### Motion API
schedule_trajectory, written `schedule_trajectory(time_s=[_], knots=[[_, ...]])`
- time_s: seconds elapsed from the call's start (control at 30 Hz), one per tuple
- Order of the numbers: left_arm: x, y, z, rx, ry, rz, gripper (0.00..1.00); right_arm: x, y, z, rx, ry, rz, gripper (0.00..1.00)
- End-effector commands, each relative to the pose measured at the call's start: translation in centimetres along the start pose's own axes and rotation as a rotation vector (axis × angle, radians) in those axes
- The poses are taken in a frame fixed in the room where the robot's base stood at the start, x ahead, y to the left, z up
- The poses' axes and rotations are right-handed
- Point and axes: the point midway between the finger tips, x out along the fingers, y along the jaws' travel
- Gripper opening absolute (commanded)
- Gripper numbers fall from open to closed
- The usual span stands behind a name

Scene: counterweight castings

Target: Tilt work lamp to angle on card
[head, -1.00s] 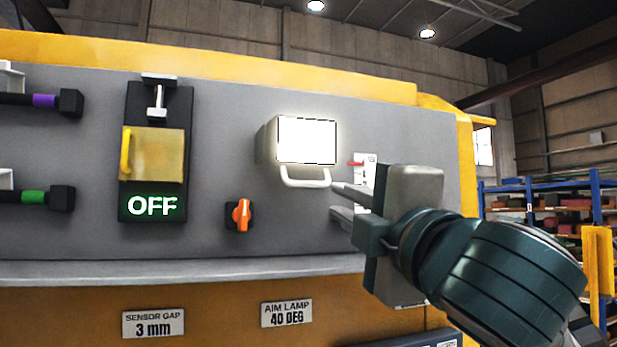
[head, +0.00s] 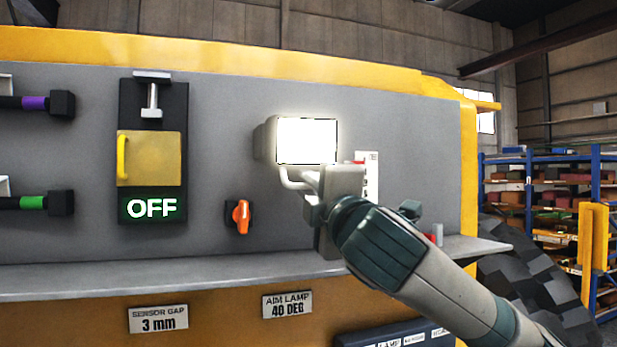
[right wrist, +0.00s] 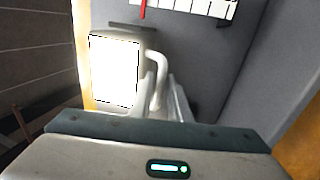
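The work lamp (head: 306,141) is a box with a glowing white face on the grey panel. Its pale handle loop (head: 288,180) hangs below the face. A card (head: 287,304) reads "AIM LAMP 40 DEG". A white scale (head: 371,176) with a red pointer (head: 358,162) is right of the lamp. My right gripper (head: 312,188) is at the handle's right side; its body hides the fingertips in the head view. In the right wrist view the handle (right wrist: 158,82) runs beside a finger; I cannot tell whether the fingers grip it. My left gripper is not in view.
An orange knob (head: 240,217) and a yellow-covered OFF switch panel (head: 153,205) are left of the lamp. A grey ledge (head: 180,278) runs below the panel. A card reading "SENSOR GAP 3 mm" (head: 158,319) is under it. Blue shelving (head: 530,170) stands at the right.

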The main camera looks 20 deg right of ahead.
Motion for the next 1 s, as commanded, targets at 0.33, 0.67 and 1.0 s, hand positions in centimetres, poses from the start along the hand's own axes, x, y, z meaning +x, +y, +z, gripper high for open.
schedule_trajectory(time_s=[0.33, 0.67, 1.0], knots=[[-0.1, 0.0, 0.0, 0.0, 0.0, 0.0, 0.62, 0.3, 0.0, 0.0, 0.0, 0.001, 0.001, 0.17], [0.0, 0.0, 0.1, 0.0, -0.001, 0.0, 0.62, 0.2, -0.1, 0.0, 0.0, 0.001, 0.002, 0.0], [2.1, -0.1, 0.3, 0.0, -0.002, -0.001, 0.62, 0.6, -1.0, -0.1, 0.001, 0.0, 0.059, 0.0]])
